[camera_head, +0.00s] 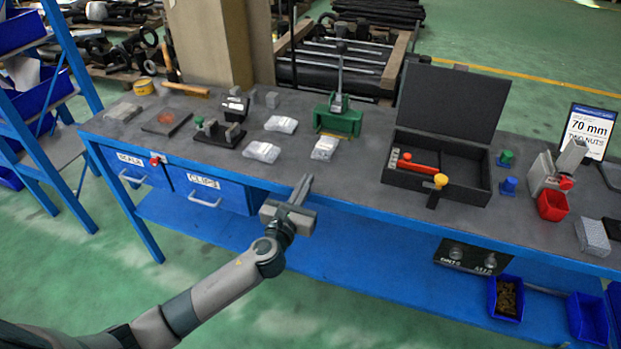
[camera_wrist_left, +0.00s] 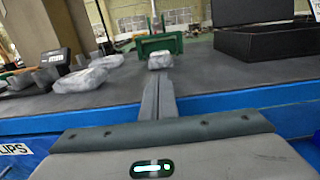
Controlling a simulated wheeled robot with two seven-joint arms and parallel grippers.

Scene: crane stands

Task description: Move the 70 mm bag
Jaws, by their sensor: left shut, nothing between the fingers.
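Three clear plastic bags lie on the grey bench top: a back bag (camera_head: 281,124), a front left bag (camera_head: 262,151) and a front right bag (camera_head: 325,148). No size label is readable on them, so I cannot tell which is the 70 mm one. My left gripper (camera_head: 302,184) is shut and empty, at the bench's front edge, short of the bags. In the left wrist view its closed fingers (camera_wrist_left: 158,88) point toward the front right bag (camera_wrist_left: 160,60), with a gap between. The front left bag (camera_wrist_left: 80,80) is to their left. My right gripper is not in view.
A green press (camera_head: 340,121) stands behind the bags. An open black case (camera_head: 437,185) is to the right. A sign (camera_head: 588,132) reads 70 mm, TWO NUTS. Blue drawers (camera_head: 210,190) hang under the bench's left front.

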